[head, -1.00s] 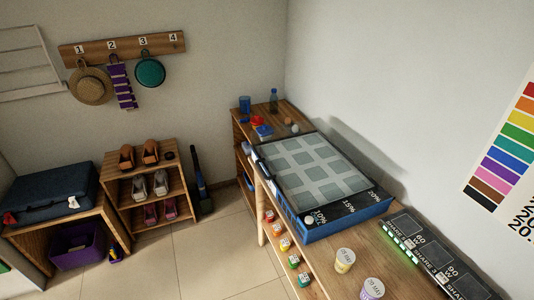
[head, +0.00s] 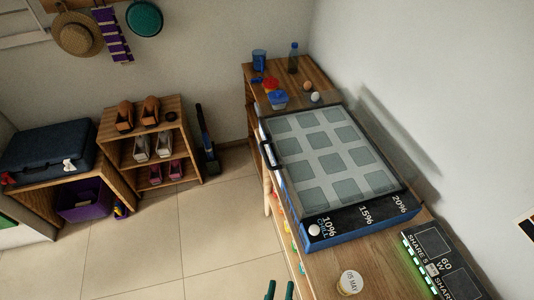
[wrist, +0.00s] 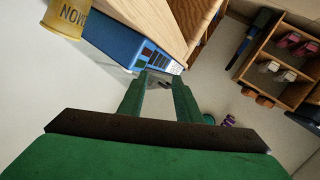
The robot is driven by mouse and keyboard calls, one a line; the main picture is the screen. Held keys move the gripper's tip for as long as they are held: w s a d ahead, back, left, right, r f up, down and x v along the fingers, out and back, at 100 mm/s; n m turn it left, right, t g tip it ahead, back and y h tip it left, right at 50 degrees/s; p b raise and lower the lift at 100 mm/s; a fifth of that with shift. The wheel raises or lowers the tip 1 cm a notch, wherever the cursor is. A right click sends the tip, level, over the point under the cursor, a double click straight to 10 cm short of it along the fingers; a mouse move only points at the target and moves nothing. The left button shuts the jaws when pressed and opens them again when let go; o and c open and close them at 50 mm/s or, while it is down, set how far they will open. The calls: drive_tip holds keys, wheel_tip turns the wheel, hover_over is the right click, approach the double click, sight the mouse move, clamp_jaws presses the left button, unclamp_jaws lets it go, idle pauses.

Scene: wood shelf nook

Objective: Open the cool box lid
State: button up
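The cool box (head: 362,226) is a blue box on the wooden counter, with a pale lid (head: 325,147) of grey-green squares lying shut on top. A dark handle (head: 268,154) shows at the lid's left edge. A black front strip carries a white knob (head: 314,230) and percent marks. My gripper (head: 279,288) shows as two green fingertips at the bottom of the head view, left of the counter and apart from the box. In the wrist view my gripper (wrist: 158,88) is open and empty, with the blue box side (wrist: 120,45) beyond it.
A cup marked 05 MAY (head: 350,283) and a lit panel (head: 432,262) stand on the counter nearer me. A bottle (head: 293,58), blue cup (head: 260,60) and eggs stand beyond the box. Tiled floor (head: 200,235) is clear on the left.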

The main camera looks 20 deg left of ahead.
drive_tip(key=w+a+n+t+y, duration=0.1)
drive_tip(key=w+a+n, duration=0.2)
drive_tip(key=w+n, duration=0.3)
drive_tip(key=w+a+n+y, duration=0.1)
drive_tip(key=w+a+n, duration=0.25)
drive_tip(key=w, duration=0.55)
drive_tip(key=n+t, duration=0.1)
drive_tip(key=n, duration=0.6)
approach(266, 155)
drive_tip(key=shift+y, duration=0.3)
drive_tip(key=x, duration=0.6)
drive_tip(key=f+x, duration=0.1)
drive_tip(key=x, duration=0.3)
drive_tip(key=shift+d, duration=0.15)
drive_tip(key=shift+c, duration=0.7)
clamp_jaws()
